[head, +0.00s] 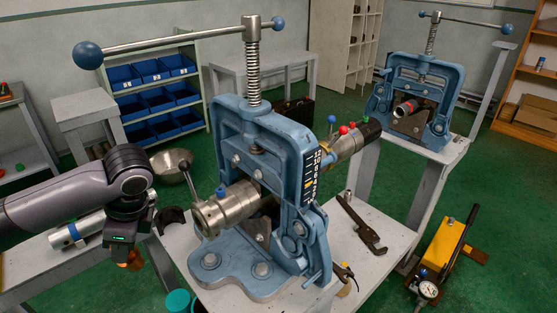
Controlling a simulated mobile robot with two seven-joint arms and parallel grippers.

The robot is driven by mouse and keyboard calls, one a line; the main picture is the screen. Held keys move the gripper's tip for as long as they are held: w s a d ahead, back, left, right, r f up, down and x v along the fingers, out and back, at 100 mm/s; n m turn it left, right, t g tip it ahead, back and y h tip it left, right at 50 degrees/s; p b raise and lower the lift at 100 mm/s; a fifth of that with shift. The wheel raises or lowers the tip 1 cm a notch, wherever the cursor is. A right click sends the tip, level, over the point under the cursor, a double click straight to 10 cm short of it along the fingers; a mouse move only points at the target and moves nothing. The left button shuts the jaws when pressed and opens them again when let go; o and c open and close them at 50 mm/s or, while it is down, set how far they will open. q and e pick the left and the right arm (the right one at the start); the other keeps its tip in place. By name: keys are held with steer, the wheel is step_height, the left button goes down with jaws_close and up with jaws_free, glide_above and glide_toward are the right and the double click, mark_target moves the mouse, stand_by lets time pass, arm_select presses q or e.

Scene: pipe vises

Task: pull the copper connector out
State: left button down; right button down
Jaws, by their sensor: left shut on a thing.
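My left gripper (128,256) hangs at the left of the picture, pointing down. It is shut on the copper connector (133,263), of which only a small orange-brown part shows below the dark fingers. The rest of it is hidden by the gripper. The gripper is left of the near blue pipe vise (255,150) and apart from it. A steel pipe end (230,208) sticks out of that vise toward the left. My right gripper is not in view.
A wrench (362,222) lies right of the vise. A teal cup (178,301) stands at the front. A second vise (415,95) stands behind, and a yellow pump (445,250) is on the floor.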

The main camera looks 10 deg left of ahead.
arm_select(q)
steer(key=shift+r+g+y, duration=0.1)
steer(key=shift+g+y, duration=0.5)
stand_by(0.3)
